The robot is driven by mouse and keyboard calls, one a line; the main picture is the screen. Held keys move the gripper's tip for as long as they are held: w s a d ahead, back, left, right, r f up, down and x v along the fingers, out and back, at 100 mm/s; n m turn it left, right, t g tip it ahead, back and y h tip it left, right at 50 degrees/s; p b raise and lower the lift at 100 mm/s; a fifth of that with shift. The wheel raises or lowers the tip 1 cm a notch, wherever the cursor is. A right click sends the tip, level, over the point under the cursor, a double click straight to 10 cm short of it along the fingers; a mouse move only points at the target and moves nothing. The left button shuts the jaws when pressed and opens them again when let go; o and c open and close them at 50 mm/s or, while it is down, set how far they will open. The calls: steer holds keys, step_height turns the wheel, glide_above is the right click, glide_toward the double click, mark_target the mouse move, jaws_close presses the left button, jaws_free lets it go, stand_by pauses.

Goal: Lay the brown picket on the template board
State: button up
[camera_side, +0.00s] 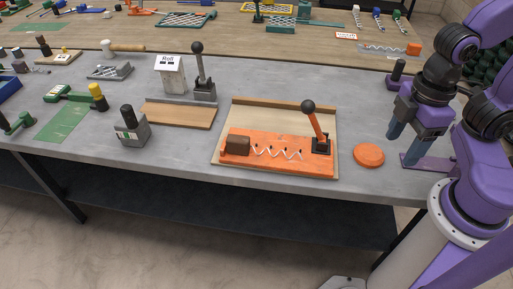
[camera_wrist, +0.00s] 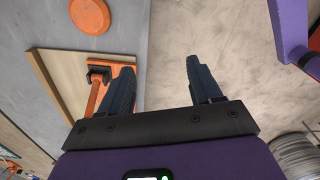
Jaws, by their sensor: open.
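My gripper (camera_side: 404,140) is open and empty above the right end of the grey table, right of the orange disc. The wrist view shows its two dark fingers spread apart (camera_wrist: 160,70). The likely template board is an orange board (camera_side: 270,167) on a light wooden tray (camera_side: 282,119). A pale zigzag wire (camera_side: 277,153) lies on it, between a brown block (camera_side: 238,145) at its left end and an orange-levered clamp (camera_side: 319,128) at its right. I cannot tell which piece is the brown picket. The wrist view shows only part of the tray (camera_wrist: 60,77) and clamp (camera_wrist: 97,85).
An orange disc (camera_side: 369,155) lies between tray and gripper; it also shows in the wrist view (camera_wrist: 90,15). A purple plate (camera_side: 428,164) lies below the gripper. A brown wooden board (camera_side: 180,115) and a lever press (camera_side: 203,80) stand left of the tray.

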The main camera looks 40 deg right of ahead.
steer(key=w+a+r+m, duration=0.2)
steer(key=w+a+r, duration=0.1)
steer(key=w+a, duration=1.1)
steer(key=m, duration=0.2)
glide_above(239, 138)
steer(key=f, duration=1.2)
steer(key=shift+s+d, duration=0.1)
steer(key=shift+s, duration=0.15)
steer(key=shift+w+f, duration=0.15)
steer(key=shift+f, duration=1.25)
steer(key=shift+w+f, duration=0.1)
steer(key=shift+f, duration=1.25)
jaws_close()
steer(key=shift+r, duration=0.15)
